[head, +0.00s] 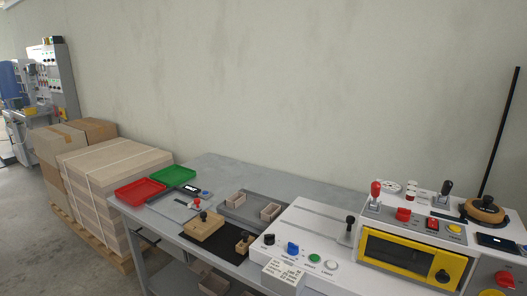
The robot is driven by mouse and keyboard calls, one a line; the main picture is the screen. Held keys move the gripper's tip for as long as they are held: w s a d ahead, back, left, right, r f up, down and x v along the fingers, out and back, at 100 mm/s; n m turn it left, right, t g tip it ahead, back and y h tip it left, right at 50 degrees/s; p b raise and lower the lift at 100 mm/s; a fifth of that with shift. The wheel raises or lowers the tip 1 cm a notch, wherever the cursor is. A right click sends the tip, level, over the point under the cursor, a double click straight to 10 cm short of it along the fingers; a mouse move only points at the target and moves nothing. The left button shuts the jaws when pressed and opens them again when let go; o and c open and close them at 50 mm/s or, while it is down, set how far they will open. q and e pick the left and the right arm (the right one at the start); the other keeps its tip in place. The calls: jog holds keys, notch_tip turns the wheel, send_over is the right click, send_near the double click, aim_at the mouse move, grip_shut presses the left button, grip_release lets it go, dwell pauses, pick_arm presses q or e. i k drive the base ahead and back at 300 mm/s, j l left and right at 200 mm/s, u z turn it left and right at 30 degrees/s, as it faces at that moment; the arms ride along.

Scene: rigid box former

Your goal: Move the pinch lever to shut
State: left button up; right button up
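A white machine (318,222) stands on the right of the bench. Three upright levers show on it: a red-topped lever (375,190) and a black-topped lever (444,191) on its upper panel, and a smaller black-topped lever (349,226) left of the yellow-framed window. I cannot read labels that tell which is the pinch lever, nor its setting. Neither of my grippers is in view.
The grey bench (228,168) also holds a red tray (140,191), a green tray (173,175), a wooden block with a black knob (204,226) and small open boxes (270,212). A tall black pole (501,130) rises at the right. Stacked cardboard (112,160) stands left.

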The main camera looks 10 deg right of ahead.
aim_at(448, 186)
jog(key=k+l, duration=0.15)
jog(key=l, duration=0.25)
jog(key=k+l+u, duration=0.1)
jog(key=l, duration=0.3)
jog(key=k+l, duration=0.25)
jog(key=l, duration=0.15)
jog(key=k+l+u, duration=0.15)
jog(key=l, duration=0.25)
jog(key=k+l, duration=0.25)
jog(key=l, duration=0.15)
jog(key=l+u, duration=0.1)
jog(key=l, duration=0.35)
jog(key=k+l+u, duration=0.1)
jog(key=l, duration=0.35)
jog(key=l+u, duration=0.15)
jog(key=l, duration=0.8)
jog(key=i+l, duration=0.1)
jog(key=l, duration=0.3)
jog(key=i+l, duration=0.15)
jog(key=l, duration=0.3)
jog(key=k+j, duration=0.1)
jog(key=j, duration=0.15)
jog(key=u, duration=0.05)
